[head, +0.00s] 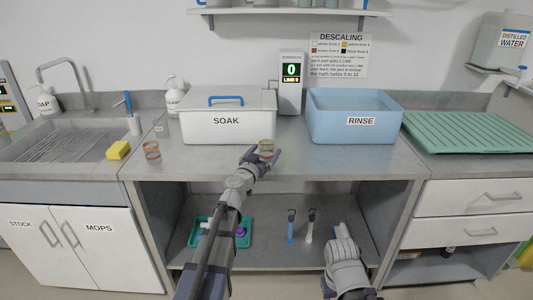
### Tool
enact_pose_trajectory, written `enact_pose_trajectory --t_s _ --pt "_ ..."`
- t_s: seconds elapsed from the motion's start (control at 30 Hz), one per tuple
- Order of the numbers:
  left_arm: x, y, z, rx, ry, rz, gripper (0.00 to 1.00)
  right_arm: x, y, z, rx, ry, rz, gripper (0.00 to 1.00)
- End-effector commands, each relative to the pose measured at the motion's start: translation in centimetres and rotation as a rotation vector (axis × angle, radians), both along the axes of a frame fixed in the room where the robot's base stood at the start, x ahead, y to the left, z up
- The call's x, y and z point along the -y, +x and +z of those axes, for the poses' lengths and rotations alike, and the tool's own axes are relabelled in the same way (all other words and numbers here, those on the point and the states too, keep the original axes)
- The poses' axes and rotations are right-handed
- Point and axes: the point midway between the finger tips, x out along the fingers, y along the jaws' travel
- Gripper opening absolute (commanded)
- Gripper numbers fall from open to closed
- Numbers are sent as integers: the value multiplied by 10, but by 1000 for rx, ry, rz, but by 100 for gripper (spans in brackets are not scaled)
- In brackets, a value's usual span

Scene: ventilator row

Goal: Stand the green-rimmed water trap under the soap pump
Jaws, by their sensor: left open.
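A small clear cup-like water trap (267,147) stands on the steel counter; its rim looks greenish, with a reddish tint lower down. My left gripper (262,154) is open at this trap, with a finger to each side; I cannot tell whether they touch it. A similar trap (152,150) with a reddish-brown rim stands further left on the counter. The soap pump (46,100), a white bottle with a partly hidden label, stands behind the sink at the far left.
A yellow sponge (118,150) lies by the sink (55,142). A second pump bottle (173,98) stands beside the white SOAK bath (228,122). The blue RINSE bath (355,118) is at right.

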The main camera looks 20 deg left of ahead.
Motion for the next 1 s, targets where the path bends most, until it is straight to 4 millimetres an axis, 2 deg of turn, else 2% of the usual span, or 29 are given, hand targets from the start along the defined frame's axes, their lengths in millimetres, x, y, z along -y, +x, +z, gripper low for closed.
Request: enact_pose_trajectory --t_s 0.07,0.9,1.0 --pt "0 -1 0 0 0 0 97 0 0 0 0 0 0 50" --pt "0 -1 0 0 0 0 3 0 0 0 0 0 0 50" --pt "0 -1 0 0 0 0 0 0 0 0 0 0 0 50"
